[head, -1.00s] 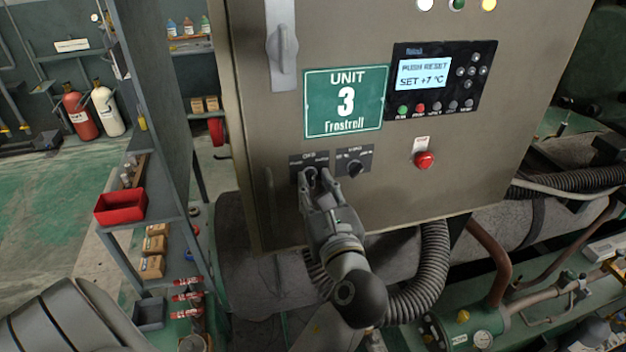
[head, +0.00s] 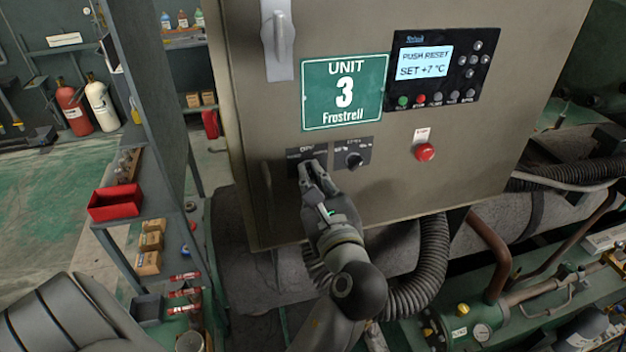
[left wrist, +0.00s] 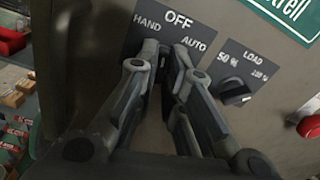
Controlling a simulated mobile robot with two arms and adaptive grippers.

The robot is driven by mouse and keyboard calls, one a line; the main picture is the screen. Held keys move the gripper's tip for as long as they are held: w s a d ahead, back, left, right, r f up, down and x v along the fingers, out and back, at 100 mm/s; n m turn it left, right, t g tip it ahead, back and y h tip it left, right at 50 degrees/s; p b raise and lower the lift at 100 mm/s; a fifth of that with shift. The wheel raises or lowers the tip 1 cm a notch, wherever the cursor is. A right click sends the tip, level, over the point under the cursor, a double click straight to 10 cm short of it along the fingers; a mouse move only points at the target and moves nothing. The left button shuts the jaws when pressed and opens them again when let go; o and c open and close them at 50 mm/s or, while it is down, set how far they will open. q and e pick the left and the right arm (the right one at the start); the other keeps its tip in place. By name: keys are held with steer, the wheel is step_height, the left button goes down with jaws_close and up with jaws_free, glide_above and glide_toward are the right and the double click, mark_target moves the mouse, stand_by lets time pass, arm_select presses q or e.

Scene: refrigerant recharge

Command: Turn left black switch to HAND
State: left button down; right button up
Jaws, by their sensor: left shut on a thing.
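The left black switch sits on a dark plate (head: 293,155) on the grey cabinet, under the green UNIT 3 sign. In the left wrist view the plate (left wrist: 205,24) reads HAND at left, OFF at top and AUTO at right. My left gripper (head: 312,166) reaches up to this plate from below. In the left wrist view its two fingers (left wrist: 166,52) are closed on the switch knob, one on each side. The fingers hide most of the knob, so I cannot tell which label it points to. My right gripper is not in view.
A second black switch (head: 354,159), marked LOAD, is just right of the gripper. A red push button (head: 425,152) is further right. A display panel (head: 437,70) reads PUSH RESET, SET +7 °C. A cabinet handle (head: 279,40) is at upper left. Hoses and pipes run below.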

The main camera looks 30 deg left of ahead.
arm_select(q)
steer(key=shift+r, duration=0.15)
steer(key=shift+n, duration=0.6)
steer(key=shift+r+n+b, duration=0.15)
steer(key=shift+n+b, duration=0.15)
steer(key=shift+n, duration=0.3)
steer(key=shift+n+b, duration=0.4)
steer(key=shift+n, duration=0.7)
